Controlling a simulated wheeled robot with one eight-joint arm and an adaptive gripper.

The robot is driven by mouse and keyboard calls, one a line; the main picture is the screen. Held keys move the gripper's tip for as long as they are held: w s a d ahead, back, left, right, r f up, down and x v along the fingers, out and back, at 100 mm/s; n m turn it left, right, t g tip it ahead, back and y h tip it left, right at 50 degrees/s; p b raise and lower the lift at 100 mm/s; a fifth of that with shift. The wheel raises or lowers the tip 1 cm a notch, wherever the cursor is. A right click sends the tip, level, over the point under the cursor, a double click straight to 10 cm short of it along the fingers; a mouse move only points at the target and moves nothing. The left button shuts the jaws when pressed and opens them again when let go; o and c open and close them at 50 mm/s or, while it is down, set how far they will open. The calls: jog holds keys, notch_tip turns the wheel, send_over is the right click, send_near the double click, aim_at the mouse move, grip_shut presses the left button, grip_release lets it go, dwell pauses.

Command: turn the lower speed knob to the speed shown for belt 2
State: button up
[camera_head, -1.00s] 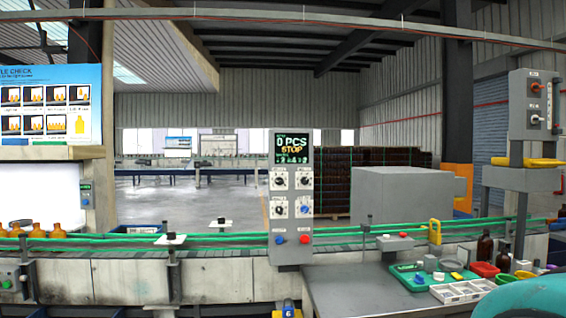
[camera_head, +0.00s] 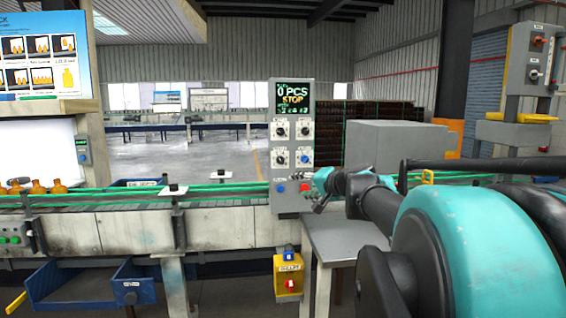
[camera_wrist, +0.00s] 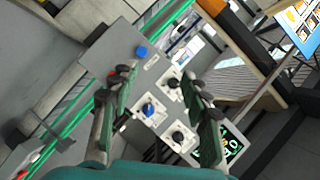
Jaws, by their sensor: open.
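Below are two rows of knobs on white plates; the lower row has a dark left knob (camera_head: 280,159) and a blue-centred right knob (camera_head: 303,159). Knob labels are not readable. In the wrist view the lower left knob (camera_wrist: 173,83) and blue knob (camera_wrist: 148,108) show between the fingers. My gripper (camera_wrist: 157,80) is open and empty, facing the panel; in the head view my gripper (camera_head: 318,193) is by its lower right edge.
A blue button (camera_head: 281,188) and a red button (camera_head: 304,187) sit under the knobs. Green conveyor rails (camera_head: 225,187) run past the panel. A yellow box with a red switch (camera_head: 288,278) hangs below. My arm covers much of the right-hand table.

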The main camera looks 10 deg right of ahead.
jog(key=m+t, duration=0.2)
send_near(282, 161)
jog(key=shift+h, duration=0.3)
jog(key=x, duration=0.8)
jog(key=shift+w+a, duration=0.25)
jog(key=shift+w, duration=0.1)
grip_shut()
